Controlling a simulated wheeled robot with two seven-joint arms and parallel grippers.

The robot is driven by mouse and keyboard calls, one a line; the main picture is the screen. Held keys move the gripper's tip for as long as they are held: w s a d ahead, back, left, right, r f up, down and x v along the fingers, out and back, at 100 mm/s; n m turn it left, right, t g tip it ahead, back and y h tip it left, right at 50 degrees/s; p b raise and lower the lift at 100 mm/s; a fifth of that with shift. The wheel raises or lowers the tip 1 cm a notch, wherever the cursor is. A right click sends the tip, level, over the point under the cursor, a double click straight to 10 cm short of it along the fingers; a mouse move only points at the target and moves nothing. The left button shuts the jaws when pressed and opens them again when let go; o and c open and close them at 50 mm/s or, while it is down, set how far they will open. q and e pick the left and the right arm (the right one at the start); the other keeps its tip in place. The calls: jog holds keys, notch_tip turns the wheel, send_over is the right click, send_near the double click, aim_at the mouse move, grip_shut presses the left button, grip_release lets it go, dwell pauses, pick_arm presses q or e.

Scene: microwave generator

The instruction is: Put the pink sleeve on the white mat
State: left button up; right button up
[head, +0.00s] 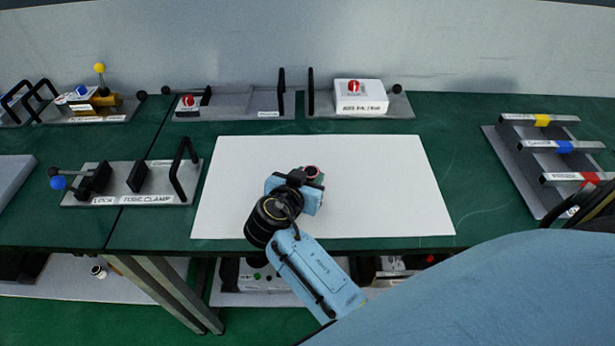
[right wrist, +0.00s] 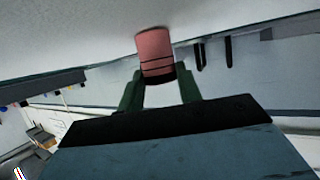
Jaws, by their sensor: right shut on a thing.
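The pink sleeve (right wrist: 155,52) is a short pink cylinder with dark bands, gripped between the green fingers of my right gripper (right wrist: 160,84) in the right wrist view. I cannot tell whether the sleeve touches the mat. My left gripper is out of view.
A lock fuse clamp fixture (head: 135,182) stands left of the mat. A white box with a red knob (head: 361,98) is behind it. A rack with yellow, blue and red marked bars (head: 545,160) is at the right. The mat is otherwise clear.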

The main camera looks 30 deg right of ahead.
jog(key=shift+f, duration=0.1)
jog(key=shift+f+b, duration=0.25)
jog(key=shift+b, duration=0.05)
jog(key=o, duration=1)
jog(key=shift+r, duration=0.1)
